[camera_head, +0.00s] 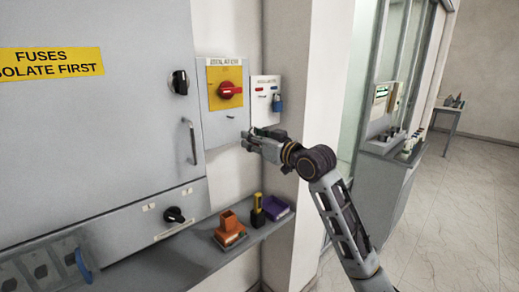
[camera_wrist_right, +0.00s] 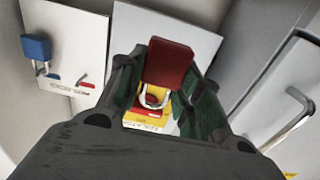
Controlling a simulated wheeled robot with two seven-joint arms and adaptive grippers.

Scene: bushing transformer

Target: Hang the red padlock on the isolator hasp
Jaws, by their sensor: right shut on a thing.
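My right gripper (camera_head: 251,139) is shut on the red padlock (camera_wrist_right: 168,64), whose body sits between the fingertips in the wrist view. Its metal shackle (camera_wrist_right: 154,98) is free of the fingers and overlaps the yellow isolator plate behind it. In the head view I cannot make out the padlock at the gripper. The isolator (camera_head: 224,88) is a grey box with a yellow plate and a red rotary handle (camera_head: 229,90). The gripper is just below and right of this box. I cannot pick out the hasp clearly. My left gripper is not in view.
A small white panel (camera_head: 264,95) beside the isolator carries a blue padlock (camera_head: 278,105), also in the wrist view (camera_wrist_right: 37,48). A grey cabinet with a bar handle (camera_head: 190,141) stands left. The shelf below holds an orange holder (camera_head: 229,231) and a purple bin (camera_head: 273,208).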

